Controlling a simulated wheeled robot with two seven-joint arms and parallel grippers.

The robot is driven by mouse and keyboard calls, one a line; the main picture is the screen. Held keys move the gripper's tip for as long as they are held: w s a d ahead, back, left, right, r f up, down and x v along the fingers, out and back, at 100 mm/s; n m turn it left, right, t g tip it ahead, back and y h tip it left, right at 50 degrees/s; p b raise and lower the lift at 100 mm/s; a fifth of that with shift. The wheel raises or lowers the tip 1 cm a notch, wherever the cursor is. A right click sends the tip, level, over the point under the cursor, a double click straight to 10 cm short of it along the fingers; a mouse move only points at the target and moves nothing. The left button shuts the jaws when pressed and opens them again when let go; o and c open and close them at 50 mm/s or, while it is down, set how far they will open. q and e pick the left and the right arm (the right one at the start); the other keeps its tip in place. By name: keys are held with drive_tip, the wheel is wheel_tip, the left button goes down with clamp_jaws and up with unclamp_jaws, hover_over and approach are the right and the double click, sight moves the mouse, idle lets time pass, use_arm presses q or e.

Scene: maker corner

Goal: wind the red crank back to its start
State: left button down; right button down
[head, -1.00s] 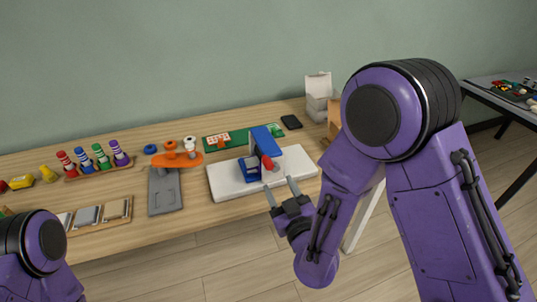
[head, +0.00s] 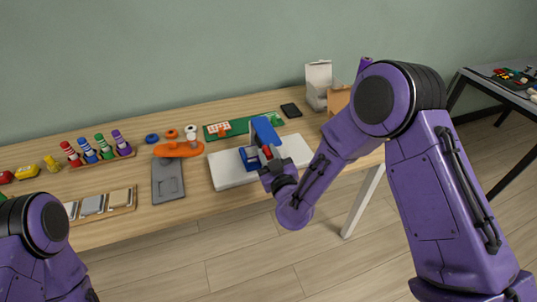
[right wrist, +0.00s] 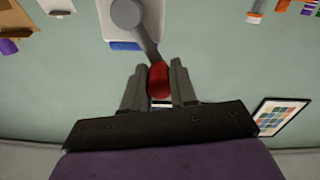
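The crank's red handle (head: 267,151) shows partly in the head view, in front of the blue housing (head: 264,131) on a white board (head: 229,175). In the right wrist view the red handle (right wrist: 158,81) sits at the end of a grey crank arm (right wrist: 142,35). My right gripper (head: 269,162) is at the handle. Its two fingers (right wrist: 158,88) lie close against both sides of the handle, shut on it. They hide part of the crank in the head view. My left gripper is out of view; only part of its arm shows at lower left.
A grey stand with an orange top (head: 178,149) is left of the board. A green board (head: 230,127) and a black phone-like item (head: 291,110) lie behind. A white box (head: 318,85) and a cardboard piece (head: 337,100) stand back right. Bare tabletop (head: 196,202) shows in front.

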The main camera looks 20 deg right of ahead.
drive_tip(key=shift+a+f+n+b, duration=0.2)
drive_tip(key=shift+f+n+b, duration=0.1)
drive_tip(key=shift+n, duration=0.1)
drive_tip(key=shift+a+n, duration=0.2)
drive_tip(key=shift+n, duration=0.1)
drive_tip(key=c, duration=0.9)
unclamp_jaws()
drive_tip(key=s+b, duration=0.1)
drive_tip(key=s, duration=0.4)
drive_tip(key=s+b, duration=0.2)
drive_tip(key=s, duration=0.3)
drive_tip(key=shift+s+d, duration=0.2)
drive_tip(key=shift+s, duration=0.1)
